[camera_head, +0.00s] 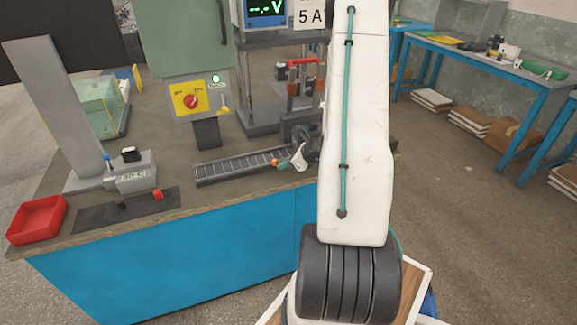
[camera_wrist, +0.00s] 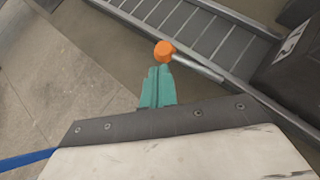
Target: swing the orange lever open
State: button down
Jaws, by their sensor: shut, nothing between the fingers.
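The orange lever has a round orange knob (camera_wrist: 165,50) on a thin grey rod (camera_wrist: 200,68) in the wrist view. The rod runs from the knob to the lower right, along the edge of a slotted grey track. My gripper (camera_wrist: 158,71) has teal fingers, closed together and empty. Its tips are just short of the knob; I cannot tell whether they touch it. In the head view the orange knob (camera_head: 283,163) is small, at the right end of the track, beside my gripper (camera_head: 297,160). My arm covers what lies to the right.
The slotted track (camera_head: 240,167) lies on the bench top. A dark block (camera_wrist: 292,75) stands right of the lever in the wrist view. A red-handled clamp (camera_head: 303,78) stands behind. A red tray (camera_head: 37,220) and grey post stand at left.

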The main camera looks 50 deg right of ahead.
dwell(0.3)
jog(key=shift+s+d, duration=0.35)
jog(key=shift+s, duration=0.6)
jog(key=s+r, duration=0.5)
jog(key=s, duration=0.6)
jog(key=shift+d+r, duration=0.15)
jog(key=shift+r, duration=0.2)
